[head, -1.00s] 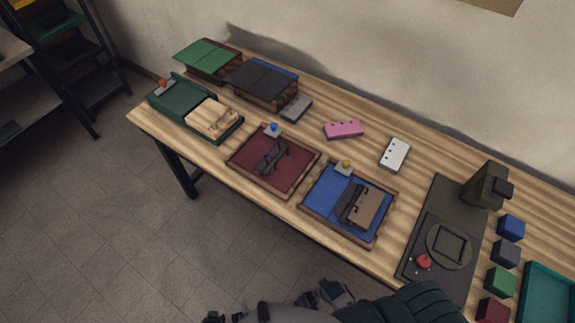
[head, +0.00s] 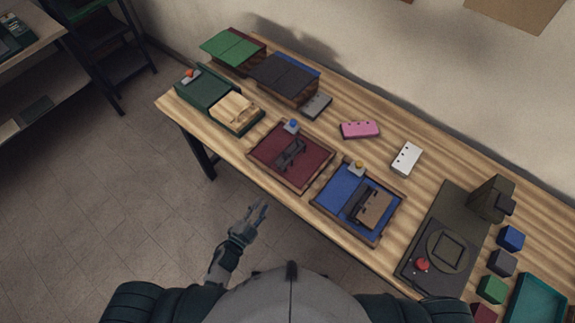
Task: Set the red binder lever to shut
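The red binder (head: 309,170) lies open and flat near the front edge of the table, left of the middle. A dark metal mechanism (head: 290,153) sits at its centre, and a small grey piece with a blue knob (head: 292,126) is at its back edge. Which part is the lever, and its exact setting, I cannot tell at this size. My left gripper (head: 256,204) is in front of the table, below and left of the red binder, apart from it. Its fingers look spread and empty. My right gripper is out of view.
A blue binder (head: 335,180) lies to the right and a green one (head: 209,90) to the left. Stacked covers (head: 284,78), a pink block (head: 360,130) and a white block (head: 406,159) are behind. A dark press (head: 450,205) stands at right.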

